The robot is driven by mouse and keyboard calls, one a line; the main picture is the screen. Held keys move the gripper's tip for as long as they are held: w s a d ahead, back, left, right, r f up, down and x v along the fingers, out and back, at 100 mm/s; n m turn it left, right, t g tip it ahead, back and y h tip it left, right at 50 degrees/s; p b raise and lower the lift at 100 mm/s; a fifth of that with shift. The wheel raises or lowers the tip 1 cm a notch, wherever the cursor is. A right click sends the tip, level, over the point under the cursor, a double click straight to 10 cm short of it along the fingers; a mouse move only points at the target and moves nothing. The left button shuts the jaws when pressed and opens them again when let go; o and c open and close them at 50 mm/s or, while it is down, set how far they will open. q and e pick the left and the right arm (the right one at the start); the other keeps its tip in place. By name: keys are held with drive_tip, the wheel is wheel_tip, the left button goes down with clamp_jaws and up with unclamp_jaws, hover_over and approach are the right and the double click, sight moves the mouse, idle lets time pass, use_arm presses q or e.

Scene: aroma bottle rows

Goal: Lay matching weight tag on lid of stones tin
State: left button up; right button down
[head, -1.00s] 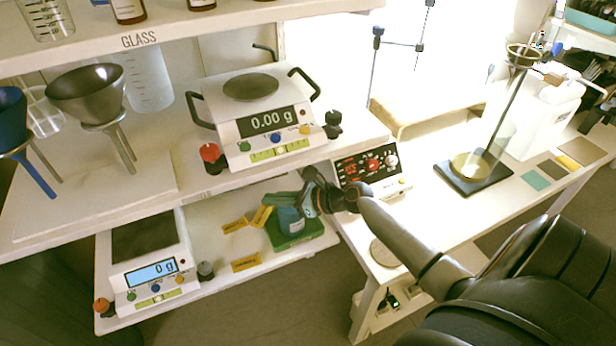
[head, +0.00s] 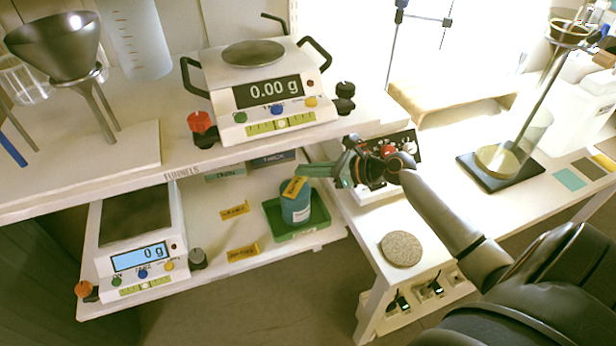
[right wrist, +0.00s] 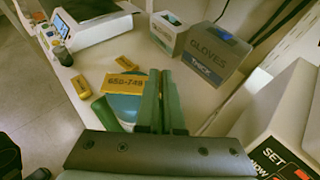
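The blue tin (head: 296,212) stands upright on a green tray (head: 270,222) on the lower shelf. A yellow tag (head: 293,187) is at its lid, tilted in the head view. In the right wrist view this tag (right wrist: 125,84) reads 650-749 and overlaps the blue lid (right wrist: 124,107). My right gripper (head: 308,170) is just above and beside the tag; its green fingers (right wrist: 161,95) are close together with a thin gap. The tag's right end meets the left finger in view; I cannot tell whether it is gripped. My left gripper is out of view.
Two other yellow tags (head: 234,210) (head: 242,252) lie left of the tray. A scale (head: 140,245) stands further left. Glove boxes (right wrist: 215,62) are behind the tin. The upper shelf with another scale (head: 265,95) overhangs. A control box (head: 400,150) is at right.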

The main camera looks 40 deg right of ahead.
drive_tip(key=shift+a, duration=0.2)
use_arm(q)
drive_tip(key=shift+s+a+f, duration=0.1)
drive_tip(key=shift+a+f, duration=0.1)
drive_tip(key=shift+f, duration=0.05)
use_arm(e)
drive_tip(key=shift+d, duration=0.1)
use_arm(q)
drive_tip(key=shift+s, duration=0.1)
use_arm(e)
drive_tip(key=shift+f, duration=0.15)
drive_tip(key=shift+f, duration=0.4)
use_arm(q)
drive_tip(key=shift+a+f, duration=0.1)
use_arm(e)
drive_tip(key=c, duration=1.1)
unclamp_jaws()
drive_tip(key=shift+o, duration=0.2)
